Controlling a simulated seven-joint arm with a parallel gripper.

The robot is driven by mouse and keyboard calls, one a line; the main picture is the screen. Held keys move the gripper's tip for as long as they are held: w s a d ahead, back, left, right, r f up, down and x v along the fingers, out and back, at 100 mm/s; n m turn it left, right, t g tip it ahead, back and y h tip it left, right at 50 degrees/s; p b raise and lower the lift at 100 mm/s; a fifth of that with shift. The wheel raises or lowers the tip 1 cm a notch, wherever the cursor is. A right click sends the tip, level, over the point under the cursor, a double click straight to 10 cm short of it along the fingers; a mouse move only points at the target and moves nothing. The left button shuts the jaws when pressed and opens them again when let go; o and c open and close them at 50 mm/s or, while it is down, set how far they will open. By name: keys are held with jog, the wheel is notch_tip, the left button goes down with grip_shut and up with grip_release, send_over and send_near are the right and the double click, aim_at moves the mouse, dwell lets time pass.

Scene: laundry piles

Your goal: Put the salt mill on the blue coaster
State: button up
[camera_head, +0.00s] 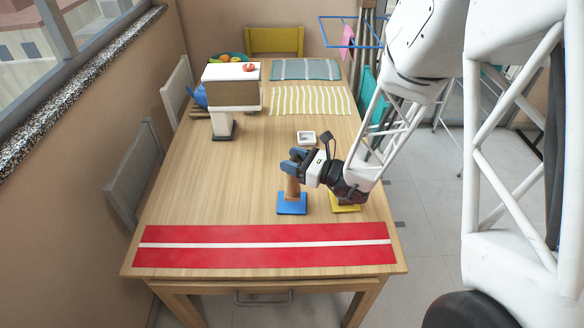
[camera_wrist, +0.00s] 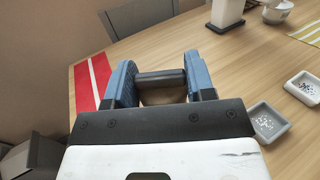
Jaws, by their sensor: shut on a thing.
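The salt mill (camera_head: 292,188) is a brown upright cylinder. My gripper (camera_head: 297,165) is shut on its upper part. The mill stands over the blue coaster (camera_head: 291,209), with its lower end at or just above the middle of it; I cannot tell whether it touches. In the wrist view the mill's dark top (camera_wrist: 160,78) lies between the two blue fingers of my gripper (camera_wrist: 160,82). The blue coaster is hidden in the wrist view.
A yellow coaster (camera_head: 346,208) lies right of the blue one, partly under my wrist. A small white dish (camera_head: 306,138) is behind. A red runner (camera_head: 260,256) covers the front edge. A white-topped box on a stand (camera_head: 231,71) is at the back left. The table's left middle is clear.

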jog(key=shift+w+a, duration=0.1)
jog(key=shift+w, duration=0.25)
jog(key=shift+f, duration=1.95)
jog(key=o, duration=1.3)
jog(key=shift+o, duration=0.2)
jog(key=shift+s+r, duration=0.1)
jog(key=shift+r, duration=0.05)
jog(key=v, duration=1.2)
